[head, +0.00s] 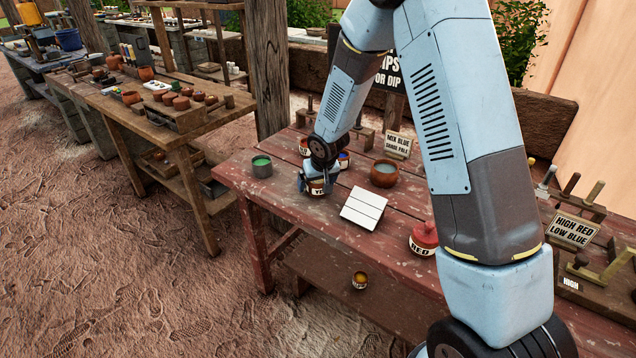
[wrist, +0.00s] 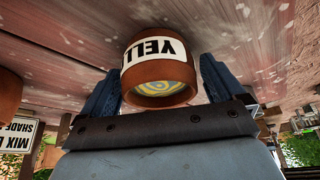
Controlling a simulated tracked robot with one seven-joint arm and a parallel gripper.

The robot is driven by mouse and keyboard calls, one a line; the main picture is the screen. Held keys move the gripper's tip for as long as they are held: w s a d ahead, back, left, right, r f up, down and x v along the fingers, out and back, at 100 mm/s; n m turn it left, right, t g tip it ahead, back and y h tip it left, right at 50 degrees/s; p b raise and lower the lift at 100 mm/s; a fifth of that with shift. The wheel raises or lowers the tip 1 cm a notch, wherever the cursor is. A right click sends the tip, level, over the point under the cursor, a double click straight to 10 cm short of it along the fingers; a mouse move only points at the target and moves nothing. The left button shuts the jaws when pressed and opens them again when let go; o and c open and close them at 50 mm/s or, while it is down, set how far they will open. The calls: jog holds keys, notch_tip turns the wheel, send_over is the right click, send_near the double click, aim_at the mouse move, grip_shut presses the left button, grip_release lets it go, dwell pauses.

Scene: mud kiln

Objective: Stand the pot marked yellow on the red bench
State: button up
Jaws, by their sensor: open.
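The pot marked yellow (wrist: 158,72) is brown clay with a white label reading "YELL", and yellow and blue swirls show in its mouth. In the wrist view, which is upside down, it sits between the two blue fingers of my gripper (wrist: 160,65), which are open with a finger on each side. In the head view the pot (head: 318,189) appears to stand upright on the red bench (head: 280,191), under my gripper (head: 316,181). The wrist view also shows the bench top (wrist: 60,45) at the pot's base. My gripper hides part of the pot in the head view.
A green-filled pot (head: 262,166) stands left of my gripper. A brown bowl (head: 384,174), a white slatted panel (head: 364,207) and a red pot (head: 424,237) stand to the right. A small yellow-topped pot (head: 360,280) is on the lower shelf. Bench top is bare at the left front.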

jog(key=v, duration=1.2)
jog(key=s+d+r+m+h, duration=0.1)
jog(key=s+d+r, duration=0.5)
jog(key=d+r, duration=0.15)
jog(key=s+d+r+m+h, duration=0.1)
jog(key=s+d+r, duration=0.45)
jog(key=r, duration=0.35)
jog(key=s+d+r+m, duration=0.1)
jog(key=s+d+r, duration=0.2)
jog(key=s, duration=0.6)
jog(key=s+d+r+t, duration=0.1)
jog(key=s+d+r, duration=0.2)
jog(key=s, duration=0.6)
jog(key=shift+s+d+m, duration=0.3)
jog(key=shift+d+m, duration=0.1)
jog(key=shift+d, duration=0.2)
